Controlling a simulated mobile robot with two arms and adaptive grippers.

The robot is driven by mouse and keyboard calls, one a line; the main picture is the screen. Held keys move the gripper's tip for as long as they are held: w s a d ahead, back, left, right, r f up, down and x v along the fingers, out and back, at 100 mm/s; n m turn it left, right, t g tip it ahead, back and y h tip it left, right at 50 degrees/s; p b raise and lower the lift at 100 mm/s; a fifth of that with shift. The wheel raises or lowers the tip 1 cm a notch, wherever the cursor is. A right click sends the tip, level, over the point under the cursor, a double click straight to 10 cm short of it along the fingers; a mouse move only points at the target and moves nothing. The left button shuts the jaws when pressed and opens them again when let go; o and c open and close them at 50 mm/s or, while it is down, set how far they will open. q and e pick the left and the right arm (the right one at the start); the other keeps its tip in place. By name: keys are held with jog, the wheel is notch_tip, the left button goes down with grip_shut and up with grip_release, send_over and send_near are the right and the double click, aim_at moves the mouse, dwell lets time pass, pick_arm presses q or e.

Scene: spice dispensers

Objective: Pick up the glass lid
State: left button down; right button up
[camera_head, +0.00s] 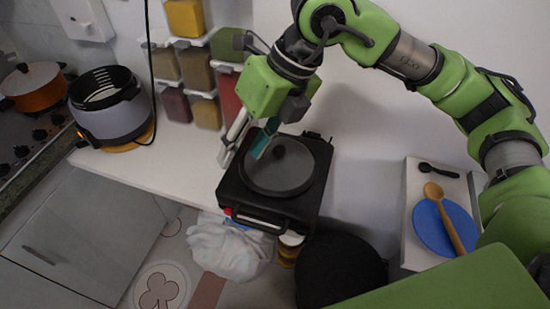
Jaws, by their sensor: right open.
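The glass lid (283,180) is a round, grey, see-through disc with a dark knob (279,152) near its middle. It lies flat on a black square appliance (237,197) at the counter's edge. My right gripper (247,147) comes down from above over the back left part of the lid. Its fingers are spread and hold nothing. One teal-tipped finger shows just left of the knob, and the other is farther left, by the appliance's edge. I cannot tell whether a fingertip touches the lid. My left gripper is not in view.
Spice dispensers (194,67) hang on the wall behind my right gripper. A grey cooker (113,118) and an orange pot (37,88) stand at left. A white bag (228,250) hangs below the counter. A blue plate (430,232) with a wooden spoon (447,217) lies at right.

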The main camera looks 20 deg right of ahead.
jog(key=w+d+r+m+t+h, duration=0.15)
jog(key=w+d+h, duration=0.3)
jog(key=d, duration=0.55)
jog(key=p, duration=0.2)
send_over(280, 148)
jog(key=s, duration=0.2)
jog(key=shift+m+t, duration=0.25)
jog(key=shift+m, duration=0.1)
notch_tip(280, 148, down, 8)
jog(key=shift+s+d, duration=0.1)
jog(key=p+x, duration=0.2)
jog(key=x, duration=0.2)
jog(key=shift+w+f, duration=0.3)
jog(key=shift+f, duration=0.35)
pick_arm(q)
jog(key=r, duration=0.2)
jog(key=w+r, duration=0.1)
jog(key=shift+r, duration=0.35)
pick_arm(e)
jog(key=shift+w+r, duration=0.1)
grip_shut()
